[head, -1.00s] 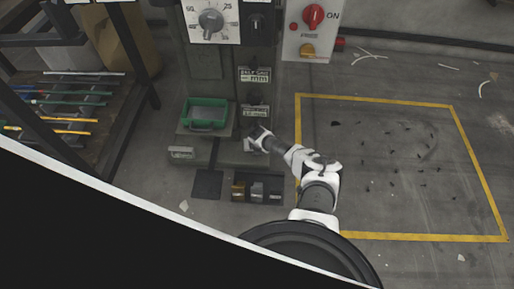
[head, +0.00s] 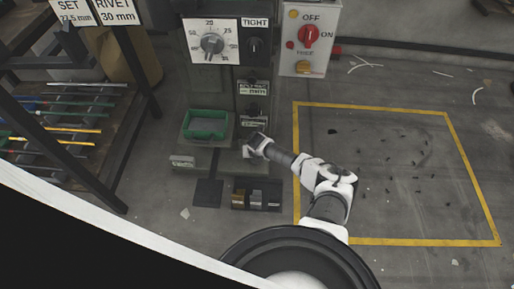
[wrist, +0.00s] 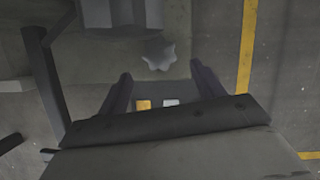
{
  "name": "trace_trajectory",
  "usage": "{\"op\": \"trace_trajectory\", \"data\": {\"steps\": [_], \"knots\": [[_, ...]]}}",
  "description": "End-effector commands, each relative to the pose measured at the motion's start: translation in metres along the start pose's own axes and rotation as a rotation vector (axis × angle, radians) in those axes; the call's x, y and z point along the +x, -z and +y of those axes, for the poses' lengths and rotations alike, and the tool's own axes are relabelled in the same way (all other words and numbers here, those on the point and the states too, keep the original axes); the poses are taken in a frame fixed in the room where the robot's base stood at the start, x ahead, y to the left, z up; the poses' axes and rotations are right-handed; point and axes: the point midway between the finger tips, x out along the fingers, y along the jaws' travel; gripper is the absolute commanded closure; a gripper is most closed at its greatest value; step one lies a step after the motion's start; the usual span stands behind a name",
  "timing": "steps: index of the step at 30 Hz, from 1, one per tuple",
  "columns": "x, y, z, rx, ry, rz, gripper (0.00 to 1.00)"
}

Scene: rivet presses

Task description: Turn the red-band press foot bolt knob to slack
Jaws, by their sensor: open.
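A pale star-shaped knob (wrist: 159,56) shows in the wrist view, just beyond and between my fingertips. My gripper (wrist: 161,80) is open and empty, with one dark finger on each side and no contact visible. In the head view my gripper (head: 251,148) is at the lower front of the press (head: 222,85), right of the green-rimmed tray. There the star knob is not clearly seen, and the gripper may hide it. A dark knob under a plate reading TIGHT (head: 256,22) is higher on the press. I cannot make out a red band.
The green-rimmed tray (head: 205,124) is left of my gripper. A block with several coloured parts (head: 256,193) is below it. A switch box with a red knob (head: 308,36) is at the upper right. The yellow-lined floor area (head: 390,170) holds only small scraps.

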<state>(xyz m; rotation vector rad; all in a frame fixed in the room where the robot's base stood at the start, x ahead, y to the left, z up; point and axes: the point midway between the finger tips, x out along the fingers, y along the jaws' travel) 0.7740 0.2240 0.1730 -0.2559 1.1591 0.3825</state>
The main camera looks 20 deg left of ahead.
Motion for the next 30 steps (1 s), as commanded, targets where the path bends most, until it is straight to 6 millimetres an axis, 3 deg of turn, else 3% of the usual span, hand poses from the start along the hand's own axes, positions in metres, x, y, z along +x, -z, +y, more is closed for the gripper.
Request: {"op": "trace_trajectory", "data": {"steps": [1,3,12,30], "knots": [[-0.019,-0.003,0.000,0.001,-0.003,0.000,0.33],[-0.034,-0.002,-0.001,0.002,-0.002,-0.001,0.33],[-0.073,0.000,0.000,0.001,0.000,0.001,0.33],[-0.077,0.001,0.000,0.000,0.000,0.001,0.33]]}}
